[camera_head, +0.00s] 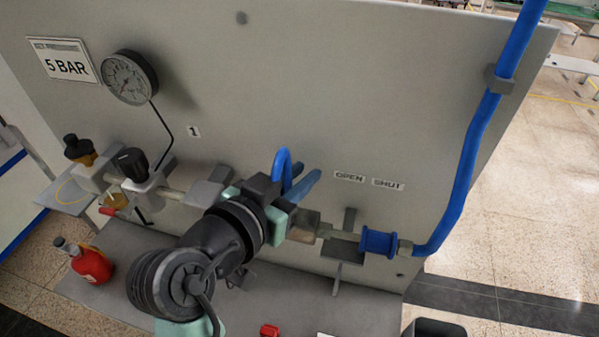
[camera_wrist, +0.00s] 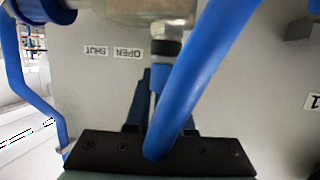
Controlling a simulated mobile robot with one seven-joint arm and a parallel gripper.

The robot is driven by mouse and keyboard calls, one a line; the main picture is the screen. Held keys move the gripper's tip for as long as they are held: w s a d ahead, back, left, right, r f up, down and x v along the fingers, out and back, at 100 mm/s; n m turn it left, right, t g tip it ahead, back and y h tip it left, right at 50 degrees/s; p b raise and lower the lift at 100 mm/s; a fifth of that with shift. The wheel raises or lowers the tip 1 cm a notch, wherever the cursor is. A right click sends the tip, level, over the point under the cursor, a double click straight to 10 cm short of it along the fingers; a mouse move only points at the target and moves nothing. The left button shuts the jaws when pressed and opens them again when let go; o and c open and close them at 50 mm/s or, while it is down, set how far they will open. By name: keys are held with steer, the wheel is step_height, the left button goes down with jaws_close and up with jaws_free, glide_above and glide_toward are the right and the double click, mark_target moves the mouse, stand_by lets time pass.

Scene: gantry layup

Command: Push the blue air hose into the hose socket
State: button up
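In the head view, a thick blue hose (camera_head: 466,165) runs down the panel's right side to a ribbed blue fitting (camera_head: 378,242). A black nut (camera_wrist: 165,47) under a metal body (camera_wrist: 130,7) lies just beyond. I cannot tell which opening is the hose socket, or whether the fingers hold the hose.
A gauge (camera_head: 129,77), a black-knobbed regulator (camera_head: 131,164) and a metal block (camera_head: 303,226) are along the panel (camera_head: 350,90). OPEN and SHUT labels (camera_head: 368,180) are right of the gripper. A red bottle (camera_head: 92,265) stands on the grey shelf (camera_head: 315,300) at left.

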steer(key=o, duration=0.3)
steer(key=shift+a, duration=0.1)
steer(key=b+v, duration=0.3)
steer(key=v, duration=1)
steer(key=w+d+r+n+t+y, duration=0.15)
steer(key=w+r+t, duration=0.25)
steer(key=r, duration=0.4)
steer(key=w+r+n+t+y, duration=0.3)
steer(key=r+t, duration=0.1)
steer(key=r, duration=0.4)
steer(key=s+d+r+n+t+y, duration=0.1)
steer(key=s+d+r+t+y, duration=0.1)
steer(key=r, duration=0.5)
steer(key=s+d+r+n+t+y, duration=0.1)
steer(key=s+d+r+t, duration=0.1)
steer(key=s+r+t, duration=0.2)
step_height(320, 180, up, 3)
steer(key=shift+s+r+t+y, duration=0.25)
steer(key=shift+t+y, duration=0.1)
steer(key=shift+t, duration=0.25)
